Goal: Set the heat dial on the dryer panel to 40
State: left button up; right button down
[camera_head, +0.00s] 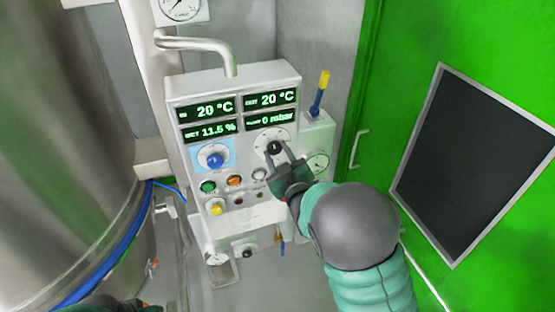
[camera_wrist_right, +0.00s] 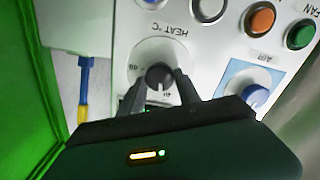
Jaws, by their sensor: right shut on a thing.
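The dryer panel (camera_head: 225,90) is a pale box with green readouts; two of them show 20 °C. The heat dial (camera_head: 275,147) is a dark round knob on a white scale at the panel's right. In the right wrist view the heat dial (camera_wrist_right: 159,76) sits below the upside-down label HEAT °C. My right gripper (camera_head: 279,156) is shut on this knob, one finger on each side; its fingers (camera_wrist_right: 162,84) also show in the wrist view. The pointer is too unclear to read. A sliver of my left arm shows at the bottom left, its fingers out of view.
A blue air knob (camera_head: 214,160) is left of the dial. Green (camera_head: 208,186) and orange (camera_head: 234,181) buttons sit below. A yellow-tipped blue lever (camera_head: 320,93) rises at the right, near a green door (camera_head: 400,60). A large steel vessel (camera_head: 65,130) stands left.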

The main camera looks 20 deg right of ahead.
jog(key=shift+f+n+b, duration=0.15)
jog(key=shift+n+b, duration=0.65)
jog(key=shift+n, duration=0.4)
jog(key=shift+a, duration=0.1)
jog(key=c, duration=1.2)
grip_release()
jog(key=o, duration=0.3)
jog(key=shift+w, duration=0.1)
jog(key=shift+o, duration=0.2)
